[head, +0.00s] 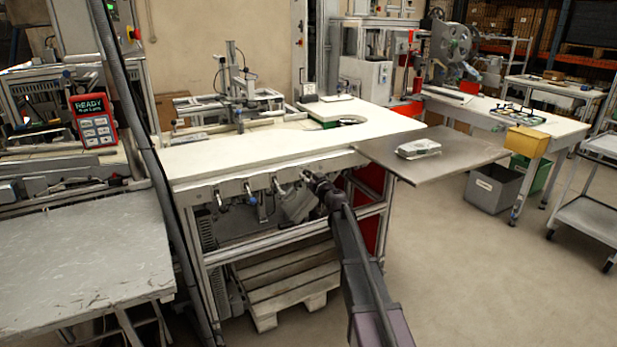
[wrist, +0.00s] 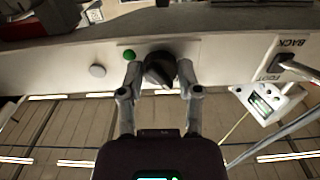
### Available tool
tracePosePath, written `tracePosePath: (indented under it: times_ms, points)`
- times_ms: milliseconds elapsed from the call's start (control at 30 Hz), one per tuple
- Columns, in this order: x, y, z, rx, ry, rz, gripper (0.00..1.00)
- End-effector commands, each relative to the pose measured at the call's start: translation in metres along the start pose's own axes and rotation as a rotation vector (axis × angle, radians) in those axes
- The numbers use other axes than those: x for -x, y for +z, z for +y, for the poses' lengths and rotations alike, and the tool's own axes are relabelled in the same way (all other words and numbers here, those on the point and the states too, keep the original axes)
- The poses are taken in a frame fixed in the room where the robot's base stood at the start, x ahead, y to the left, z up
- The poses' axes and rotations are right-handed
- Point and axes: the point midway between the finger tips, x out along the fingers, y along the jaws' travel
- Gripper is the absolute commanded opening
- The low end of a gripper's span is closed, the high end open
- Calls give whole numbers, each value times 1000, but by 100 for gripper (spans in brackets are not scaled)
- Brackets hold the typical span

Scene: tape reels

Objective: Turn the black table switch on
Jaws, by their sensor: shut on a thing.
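The black table switch (wrist: 160,68) is a round knob on the pale front panel of the table (wrist: 60,62), seen in the wrist view. My gripper (wrist: 159,80) has one finger on each side of the knob and is shut on it. In the head view my gripper (head: 318,183) reaches the front edge of the white-topped table (head: 250,145). The knob is too small and too hidden by the gripper there to make out. I cannot tell the switch position.
A green button (wrist: 129,55) and a pale round button (wrist: 97,70) sit left of the knob in the wrist view.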

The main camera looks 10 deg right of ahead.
Motion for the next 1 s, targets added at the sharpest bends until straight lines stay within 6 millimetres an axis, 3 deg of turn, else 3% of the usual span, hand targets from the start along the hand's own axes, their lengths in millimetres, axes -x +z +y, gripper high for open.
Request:
tracePosePath:
  times_ms: [367,1000]
  points:
    - [-1,0,0,-177,2,0,0]
    - [-1,0,0,-763,1,1,0]
